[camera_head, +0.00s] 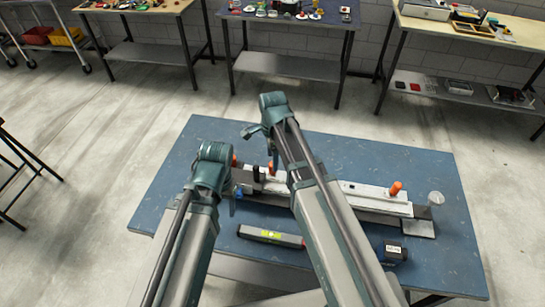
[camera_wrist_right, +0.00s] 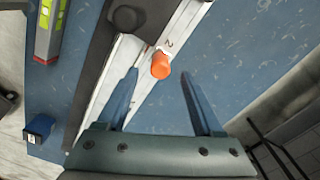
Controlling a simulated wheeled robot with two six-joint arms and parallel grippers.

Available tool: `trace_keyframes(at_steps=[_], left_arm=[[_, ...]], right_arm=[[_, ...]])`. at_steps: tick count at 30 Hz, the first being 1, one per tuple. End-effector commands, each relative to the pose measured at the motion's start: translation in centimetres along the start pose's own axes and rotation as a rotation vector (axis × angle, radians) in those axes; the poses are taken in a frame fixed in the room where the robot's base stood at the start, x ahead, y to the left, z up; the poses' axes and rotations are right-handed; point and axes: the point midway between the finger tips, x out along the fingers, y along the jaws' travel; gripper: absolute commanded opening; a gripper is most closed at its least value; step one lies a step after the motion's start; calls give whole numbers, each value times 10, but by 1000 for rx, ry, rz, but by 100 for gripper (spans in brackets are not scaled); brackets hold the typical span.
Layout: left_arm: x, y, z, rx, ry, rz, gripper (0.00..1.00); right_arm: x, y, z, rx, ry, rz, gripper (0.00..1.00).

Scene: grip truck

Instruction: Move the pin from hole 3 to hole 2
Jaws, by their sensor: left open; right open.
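A long metal rail fixture (camera_head: 360,198) lies across the blue table. An orange pin (camera_head: 395,188) stands near its right end. More orange shows at the left part, beside my arms (camera_head: 270,168). In the right wrist view an orange pin (camera_wrist_right: 160,65) stands on the pale rail (camera_wrist_right: 182,30), beside a small mark that looks like a 2. My right gripper (camera_wrist_right: 158,88) is open, with the pin just beyond and between its fingertips, apart from both. In the head view my right gripper (camera_head: 250,130) is above the table's far side. My left gripper (camera_head: 232,200) is low over the rail's left end, partly hidden.
A level with a yellow-green label (camera_head: 270,236) and a blue device (camera_head: 390,252) lie on the near side of the table (camera_head: 390,155). A round pale knob (camera_head: 435,198) stands at the rail's right end. Loaded workbenches (camera_head: 290,65) stand behind, apart from this table.

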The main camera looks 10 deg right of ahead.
Motion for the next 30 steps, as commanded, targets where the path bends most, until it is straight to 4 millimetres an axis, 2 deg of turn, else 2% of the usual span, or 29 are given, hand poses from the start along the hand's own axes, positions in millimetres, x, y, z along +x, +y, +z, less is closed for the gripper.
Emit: trace_keyframes(at_steps=[1, 15, 20, 30], left_arm=[[-17, -2, 1, 0, 0, 0, 66], [-82, -8, 5, 2, 0, 0, 66], [-88, -8, 5, 2, 0, 0, 66], [-87, -8, 5, 2, 0, 0, 66]], right_arm=[[-17, 0, 0, 0, 0, 0, 68], [-82, 0, 0, 0, 0, 0, 68], [-89, 0, 0, 0, 0, 0, 68], [-87, 0, 0, 0, 0, 0, 68]])
